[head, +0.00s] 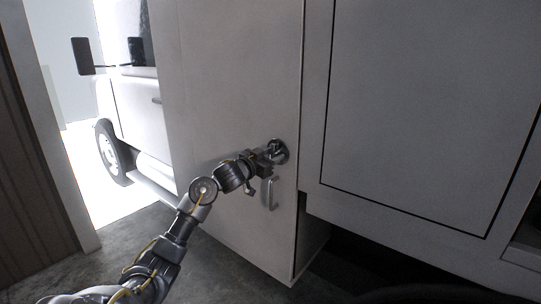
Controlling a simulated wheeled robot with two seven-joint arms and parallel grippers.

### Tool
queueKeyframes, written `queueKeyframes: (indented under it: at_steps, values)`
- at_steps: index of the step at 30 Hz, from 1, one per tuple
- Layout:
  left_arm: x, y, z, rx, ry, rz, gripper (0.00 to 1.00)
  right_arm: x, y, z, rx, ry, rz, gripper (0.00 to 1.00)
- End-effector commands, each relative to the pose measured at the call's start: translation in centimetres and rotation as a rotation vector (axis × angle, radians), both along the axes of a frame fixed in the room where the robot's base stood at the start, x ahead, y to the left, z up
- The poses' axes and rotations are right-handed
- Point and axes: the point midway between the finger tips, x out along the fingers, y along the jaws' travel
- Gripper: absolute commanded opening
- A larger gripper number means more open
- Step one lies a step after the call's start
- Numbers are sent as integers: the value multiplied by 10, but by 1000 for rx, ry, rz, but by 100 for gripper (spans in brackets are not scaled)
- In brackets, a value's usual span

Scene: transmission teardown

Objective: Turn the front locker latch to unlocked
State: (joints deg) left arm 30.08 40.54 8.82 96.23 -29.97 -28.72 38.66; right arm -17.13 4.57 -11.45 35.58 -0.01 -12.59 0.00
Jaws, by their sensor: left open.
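The front locker door (235,75) is a tall light grey panel in the middle of the head view, and it looks closed. The latch (284,150) is a dark round fitting near the door's right edge. My left gripper (273,155) is at the latch, open, with its fingers in front of it. The gripper covers part of the latch, so I cannot tell which way the latch is turned or whether the fingers touch it. A grey pull handle (270,192) is on the door just below the gripper. My right gripper is not in view.
A larger grey panel (420,100) with a dark seam is right of the locker. A white truck cab (130,110) with a wheel (112,152) and mirror (83,56) stands at the left. A brown ribbed wall (35,170) is at the far left. Dark floor is below.

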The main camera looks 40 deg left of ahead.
Motion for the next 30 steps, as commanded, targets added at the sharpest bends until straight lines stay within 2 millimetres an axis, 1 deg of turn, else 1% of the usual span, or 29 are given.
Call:
queueKeyframes:
  at_steps: [3, 12, 13, 14, 23, 30]
  values:
    - [0, 0, 0, 0, 0, 0, 40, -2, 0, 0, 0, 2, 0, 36]
    - [-1, 0, 0, 0, 0, 0, 1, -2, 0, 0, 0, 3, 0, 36]
    - [-1, 0, 0, 0, 0, 0, 0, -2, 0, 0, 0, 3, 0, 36]
    - [0, 4, 0, 1, 0, 0, 0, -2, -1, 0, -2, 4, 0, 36]
    - [-1, 1, 0, 51, 1, 2, 0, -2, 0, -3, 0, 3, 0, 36]
    - [-1, 1, -1, 206, 3, 1, 0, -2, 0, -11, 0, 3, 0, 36]
